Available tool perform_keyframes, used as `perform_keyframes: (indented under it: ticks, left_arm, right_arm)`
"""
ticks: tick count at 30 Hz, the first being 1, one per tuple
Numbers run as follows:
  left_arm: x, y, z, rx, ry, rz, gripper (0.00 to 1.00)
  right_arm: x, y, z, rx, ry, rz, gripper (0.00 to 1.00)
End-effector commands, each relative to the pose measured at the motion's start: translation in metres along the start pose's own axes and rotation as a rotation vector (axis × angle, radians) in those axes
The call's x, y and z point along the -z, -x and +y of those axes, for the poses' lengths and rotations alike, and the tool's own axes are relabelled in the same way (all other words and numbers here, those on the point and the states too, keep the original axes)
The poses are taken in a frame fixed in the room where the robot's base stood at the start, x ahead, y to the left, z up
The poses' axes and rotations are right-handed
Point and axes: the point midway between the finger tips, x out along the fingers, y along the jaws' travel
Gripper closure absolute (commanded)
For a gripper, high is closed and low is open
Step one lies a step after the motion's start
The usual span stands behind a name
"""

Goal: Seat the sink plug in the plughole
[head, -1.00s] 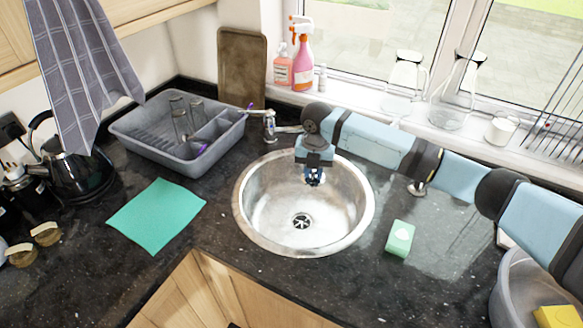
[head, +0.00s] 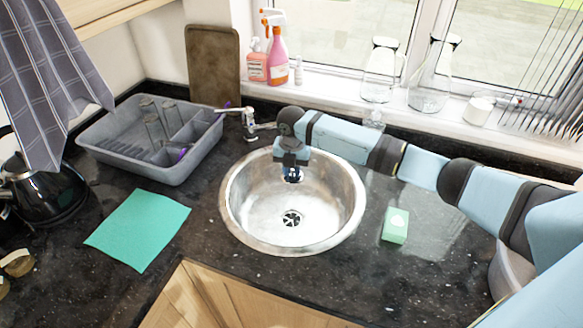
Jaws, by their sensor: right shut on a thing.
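The round steel sink (head: 240,215) is set in the dark worktop. Its plughole (head: 291,219) shows at the bottom as a dark, slotted round, uncovered. My right gripper (head: 292,176) points down inside the sink's outline, above and behind the plughole in the picture. It is shut on a small dark thing, taken to be the sink plug, which is mostly hidden by the fingers. A gap shows between the gripper and the plughole. My left gripper is not in view.
The tap (head: 252,125) stands behind the sink, close to my right wrist. A grey dish rack (head: 130,165) and green cloth (head: 139,228) lie left. A green sponge (head: 395,226) lies right. Glass jugs (head: 430,85) stand on the sill behind my arm.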

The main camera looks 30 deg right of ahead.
Motion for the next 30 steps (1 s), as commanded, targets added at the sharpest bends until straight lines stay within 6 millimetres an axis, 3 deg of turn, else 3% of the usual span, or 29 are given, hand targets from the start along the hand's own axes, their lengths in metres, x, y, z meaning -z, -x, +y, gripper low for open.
perform_keyframes:
  ticks: [1, 15, 21, 30]
  left_arm:
    - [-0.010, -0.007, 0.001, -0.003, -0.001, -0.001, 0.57]
    - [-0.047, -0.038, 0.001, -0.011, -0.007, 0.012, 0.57]
    - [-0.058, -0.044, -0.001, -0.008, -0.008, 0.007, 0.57]
    - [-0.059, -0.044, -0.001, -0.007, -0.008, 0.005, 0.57]
  right_arm:
    - [0.000, -0.013, 0.000, 0.000, 0.000, 0.000, 1.00]
    - [0.000, -0.068, 0.000, 0.000, 0.000, 0.000, 1.00]
    - [0.000, -0.079, 0.000, 0.000, 0.000, 0.000, 1.00]
    - [0.000, -0.078, 0.000, 0.000, 0.000, 0.000, 1.00]
